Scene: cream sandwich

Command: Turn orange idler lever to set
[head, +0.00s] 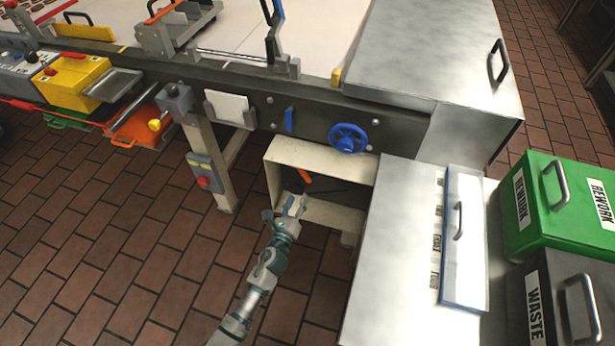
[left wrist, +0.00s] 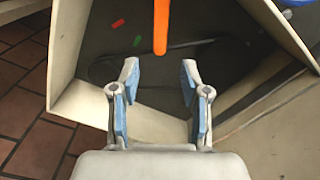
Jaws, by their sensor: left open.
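The orange idler lever (head: 304,175) shows in the head view inside the open cream housing (head: 330,154) under the machine's side rail. In the left wrist view the lever (left wrist: 160,28) hangs into the picture from the top edge, and its upper end is cut off. My left gripper (head: 295,196) is at the housing's opening, just below the lever. In the left wrist view the left gripper (left wrist: 157,78) is open and empty, its blue-padded fingers spread to either side of the lever's line, with the lever's tip beyond them. My right gripper is in neither view.
A blue handwheel (head: 347,138) sits above the housing. In the left wrist view, red (left wrist: 118,23) and green (left wrist: 138,40) marks show on the dark back. A steel cabinet (head: 400,240) stands close on the right. Brick floor lies open to the left.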

